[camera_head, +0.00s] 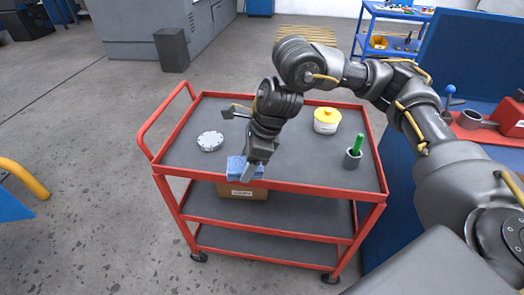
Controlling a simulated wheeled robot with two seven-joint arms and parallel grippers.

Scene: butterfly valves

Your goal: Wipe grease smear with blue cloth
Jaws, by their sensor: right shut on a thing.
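A blue cloth (238,168) lies at the front left part of the top tray of a red cart (290,165), close to the front rim. My right gripper (248,175) points down at the cloth and is shut on it. The gripper covers part of the cloth. I cannot make out a grease smear; the tray under the cloth and gripper is hidden. My left gripper does not show.
On the tray are a grey-white disc (210,141) to the left, a yellow-lidded white container (326,120) at the back right and a grey cup with a green item (354,156) at the right. A cardboard box (243,190) sits below. A blue bench (400,200) stands to the right.

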